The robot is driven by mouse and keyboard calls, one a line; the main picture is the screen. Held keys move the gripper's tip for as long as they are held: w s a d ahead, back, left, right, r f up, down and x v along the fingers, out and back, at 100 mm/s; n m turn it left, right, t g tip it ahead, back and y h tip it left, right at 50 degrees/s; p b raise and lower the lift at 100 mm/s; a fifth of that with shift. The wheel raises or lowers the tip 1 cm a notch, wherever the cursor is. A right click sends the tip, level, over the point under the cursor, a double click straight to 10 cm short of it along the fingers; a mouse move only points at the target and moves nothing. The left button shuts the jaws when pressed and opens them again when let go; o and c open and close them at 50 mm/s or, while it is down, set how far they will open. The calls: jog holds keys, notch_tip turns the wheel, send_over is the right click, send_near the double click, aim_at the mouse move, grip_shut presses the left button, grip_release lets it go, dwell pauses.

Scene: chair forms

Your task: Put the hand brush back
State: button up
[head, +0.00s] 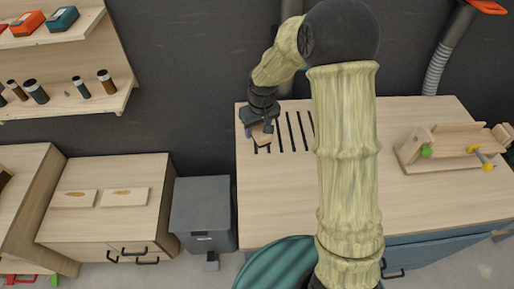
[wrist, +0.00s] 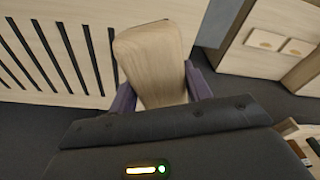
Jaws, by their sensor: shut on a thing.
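My gripper (head: 259,130) is over the left part of the workbench top (head: 265,205), at the left end of a row of dark slots (head: 292,130). It is shut on a pale wooden piece (head: 263,138), which I take to be the hand brush. In the wrist view the wooden piece (wrist: 155,55) sits between the two purple fingers of my gripper (wrist: 158,85). No bristles show in either view. I cannot tell whether the piece touches the bench top. The slots also show in the wrist view (wrist: 62,50), to the left of the piece.
A wooden fixture (head: 450,150) with green and yellow knobs stands on the bench at right. A grey bin (head: 203,212) stands on the floor left of the bench, beside a wooden cabinet (head: 105,215). Wall shelves (head: 60,105) hold small jars. The bench front left is clear.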

jog(key=shift+s+r, duration=0.1)
jog(key=p, duration=0.1)
send_over(257, 153)
jog(key=shift+s+d+f, duration=0.1)
jog(key=shift+s+f, duration=0.05)
jog(key=shift+f, duration=1.45)
jog(key=shift+s+f, duration=0.15)
jog(key=shift+f, duration=1.4)
jog(key=shift+f+p, duration=0.3)
jog(key=shift+f, duration=1.6)
jog(key=shift+f, duration=0.1)
jog(key=o, duration=0.9)
jog(key=shift+o, duration=0.2)
